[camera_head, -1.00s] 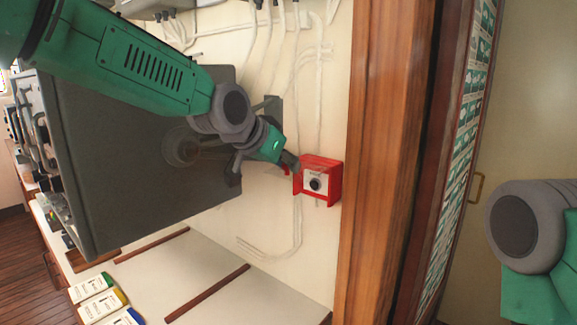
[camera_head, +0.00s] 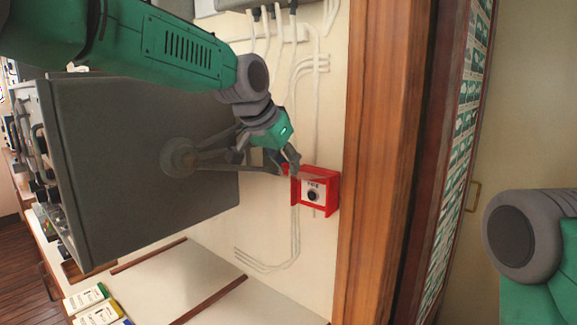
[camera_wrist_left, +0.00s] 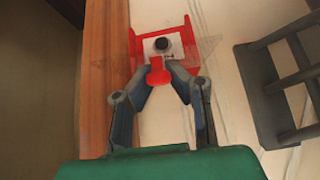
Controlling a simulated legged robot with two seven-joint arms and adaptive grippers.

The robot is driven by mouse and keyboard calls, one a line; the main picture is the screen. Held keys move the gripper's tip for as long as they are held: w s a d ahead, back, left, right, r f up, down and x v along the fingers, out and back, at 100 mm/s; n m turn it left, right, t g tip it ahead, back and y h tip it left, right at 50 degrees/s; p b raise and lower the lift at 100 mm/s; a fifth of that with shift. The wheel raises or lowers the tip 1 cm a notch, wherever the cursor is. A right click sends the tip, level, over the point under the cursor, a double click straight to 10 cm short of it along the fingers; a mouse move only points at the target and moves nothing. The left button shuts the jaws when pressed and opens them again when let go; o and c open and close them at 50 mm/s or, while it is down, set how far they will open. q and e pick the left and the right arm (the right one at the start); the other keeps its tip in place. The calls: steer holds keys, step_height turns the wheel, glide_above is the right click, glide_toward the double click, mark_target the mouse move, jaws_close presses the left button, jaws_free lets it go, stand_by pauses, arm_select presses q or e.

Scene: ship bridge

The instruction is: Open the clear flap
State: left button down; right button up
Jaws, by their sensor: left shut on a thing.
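A red box (camera_head: 334,192) with a white face and a round black knob (camera_head: 313,195) is fixed to the cream wall. It also shows in the left wrist view (camera_wrist_left: 193,42), with its black knob (camera_wrist_left: 162,44). A faint see-through sheet (camera_wrist_left: 207,47), which looks like the clear flap, reaches out to the right of the box there. A red tab (camera_wrist_left: 158,73) sits between the fingertips of my left gripper (camera_head: 284,166), which is shut on it at the box's near edge. How the tab joins the flap is hard to see. My right gripper is out of view.
A large grey console (camera_head: 120,160) on a round wall bracket (camera_head: 180,158) stands close left of the box. A wooden post (camera_head: 385,150) rises just right of it. White cables (camera_head: 316,95) run along the wall above. Several coloured packs (camera_head: 100,313) lie at lower left.

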arm_select(q)
steer(key=c, duration=1.4)
jaws_free()
steer(key=shift+r, duration=0.1)
steer(key=v, duration=1.1)
steer(key=shift+s+a+r, duration=0.15)
steer(key=shift+r, duration=0.05)
